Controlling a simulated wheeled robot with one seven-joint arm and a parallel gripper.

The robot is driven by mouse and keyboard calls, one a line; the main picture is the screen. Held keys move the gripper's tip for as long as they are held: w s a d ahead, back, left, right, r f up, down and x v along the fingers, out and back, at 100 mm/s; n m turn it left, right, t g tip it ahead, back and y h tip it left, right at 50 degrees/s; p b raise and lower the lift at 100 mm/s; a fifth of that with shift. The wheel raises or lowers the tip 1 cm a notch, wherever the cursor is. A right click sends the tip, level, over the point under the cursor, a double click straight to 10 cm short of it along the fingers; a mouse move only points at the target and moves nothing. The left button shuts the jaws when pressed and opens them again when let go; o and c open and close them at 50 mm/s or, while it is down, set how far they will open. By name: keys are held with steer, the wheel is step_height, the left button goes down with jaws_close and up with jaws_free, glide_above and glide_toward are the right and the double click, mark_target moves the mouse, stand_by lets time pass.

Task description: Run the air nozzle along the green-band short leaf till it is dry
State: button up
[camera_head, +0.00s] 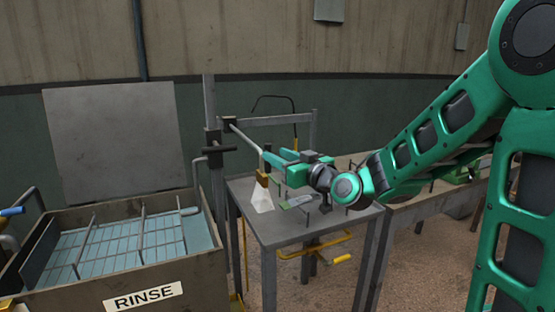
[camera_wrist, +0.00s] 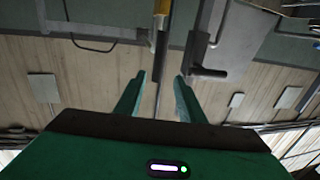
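My gripper (camera_head: 272,160) reaches over the small grey table from the right in the head view. In the wrist view its two fingers (camera_wrist: 161,82) stand apart, with no object clearly pinched between them. A brass nozzle (camera_head: 262,179) with a dark upper part hangs just beyond the fingertips, above a pale cone (camera_head: 262,199). A brass piece also shows at the top of the wrist view (camera_wrist: 161,8). A small grey strip with a green part (camera_head: 297,201), perhaps the green-band leaf, lies on the table right of the cone. Whether it is wet is too small to tell.
A rinse tank (camera_head: 165,270) with a wire rack stands at the left. A post (camera_head: 210,115) with a clamp and slanted rod rises beside the table (camera_head: 290,232). Small upright pins crowd the tabletop's right part. A longer bench (camera_head: 430,205) stands at the right.

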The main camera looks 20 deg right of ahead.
steer(key=shift+f, duration=0.1)
steer(key=x, duration=1)
steer(key=shift+w+d+f, duration=0.1)
steer(key=shift+w+d, duration=0.05)
steer(key=shift+w, duration=0.15)
steer(key=shift+c, duration=0.6)
jaws_close()
